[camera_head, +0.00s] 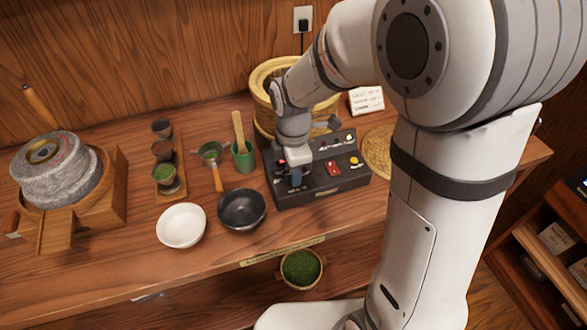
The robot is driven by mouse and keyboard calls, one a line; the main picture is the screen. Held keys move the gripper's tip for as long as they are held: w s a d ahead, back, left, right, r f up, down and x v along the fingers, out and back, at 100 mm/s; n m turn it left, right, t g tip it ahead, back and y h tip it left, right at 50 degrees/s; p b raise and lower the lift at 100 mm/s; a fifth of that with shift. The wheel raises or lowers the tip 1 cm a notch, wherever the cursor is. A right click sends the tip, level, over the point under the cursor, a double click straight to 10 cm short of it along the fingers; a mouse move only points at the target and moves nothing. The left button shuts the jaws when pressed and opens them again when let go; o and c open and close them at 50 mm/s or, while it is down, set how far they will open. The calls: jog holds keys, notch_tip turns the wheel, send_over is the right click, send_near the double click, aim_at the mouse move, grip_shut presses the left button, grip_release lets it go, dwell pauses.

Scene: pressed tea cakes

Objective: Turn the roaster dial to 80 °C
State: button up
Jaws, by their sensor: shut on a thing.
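The roaster's black control box (325,190) stands on the wooden counter, with small knobs, a red switch and lights on its sloped top. A round woven drum (268,77) rises behind it. My gripper (296,178) reaches down onto the left part of the panel and is shut on the dial there. My gripper hides most of the dial, so its pointer and temperature marks cannot be read.
Left of the box are a green cup (244,160), a dark bowl (241,210), a white bowl (181,225) and a stone mill (57,170). A woven mat (379,150) and a written card (366,100) are on the right.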

jog(key=shift+w+n, duration=0.1)
jog(key=shift+n, duration=0.2)
jog(key=o, duration=0.7)
jog(key=shift+r, duration=0.1)
notch_tip(320, 180, up, 8)
jog(key=shift+f, duration=0.15)
jog(key=shift+d, duration=0.1)
dwell(0.4)
